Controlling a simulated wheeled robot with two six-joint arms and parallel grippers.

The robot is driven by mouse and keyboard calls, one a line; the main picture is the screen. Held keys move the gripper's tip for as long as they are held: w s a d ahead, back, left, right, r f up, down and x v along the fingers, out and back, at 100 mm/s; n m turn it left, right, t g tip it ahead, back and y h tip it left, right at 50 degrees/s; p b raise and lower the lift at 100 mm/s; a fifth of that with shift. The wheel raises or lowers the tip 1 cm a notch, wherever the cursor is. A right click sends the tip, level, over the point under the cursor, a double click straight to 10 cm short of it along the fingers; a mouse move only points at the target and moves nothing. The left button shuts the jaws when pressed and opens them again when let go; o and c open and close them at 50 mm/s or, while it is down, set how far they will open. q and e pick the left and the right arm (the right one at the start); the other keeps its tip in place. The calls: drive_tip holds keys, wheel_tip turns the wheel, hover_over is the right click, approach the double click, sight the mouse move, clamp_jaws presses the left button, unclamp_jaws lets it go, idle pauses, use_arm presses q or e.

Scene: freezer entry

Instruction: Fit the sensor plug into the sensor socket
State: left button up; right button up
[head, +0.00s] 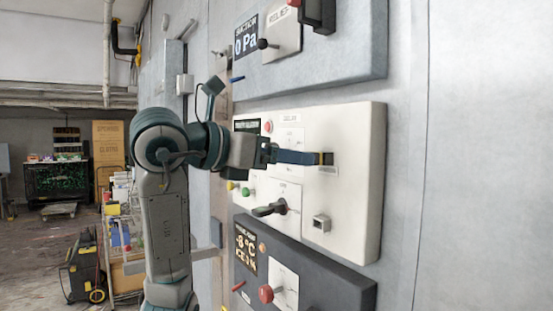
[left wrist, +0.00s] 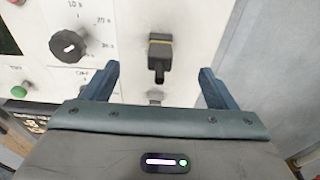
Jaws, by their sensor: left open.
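The black sensor plug (left wrist: 160,52) with a yellow band is on the white panel, its stub pointing down in the left wrist view. In the head view the plug (head: 328,158) is at the panel's upper right, partly behind my finger. I cannot tell whether it touches a holder or socket there. A square grey socket (head: 321,223) is lower on the same panel; it looks empty. My left gripper (head: 316,158) is open, its two fingers apart on either side of the plug's line, with nothing gripped. My right gripper is not in view.
The white panel (head: 365,185) carries a lever knob (head: 270,208) and a green button (head: 246,191). A grey suction panel (head: 350,65) is above and a dark temperature panel (head: 335,290) below. Free floor lies to the left.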

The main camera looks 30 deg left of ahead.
use_arm(q)
drive_tip(key=shift+f+b+v, duration=0.2)
drive_tip(key=shift+b+v, duration=0.35)
drive_tip(key=shift+v, duration=0.9)
drive_tip(key=b+v, duration=0.4)
drive_tip(key=v, duration=0.7)
drive_tip(key=shift+s+a, duration=0.1)
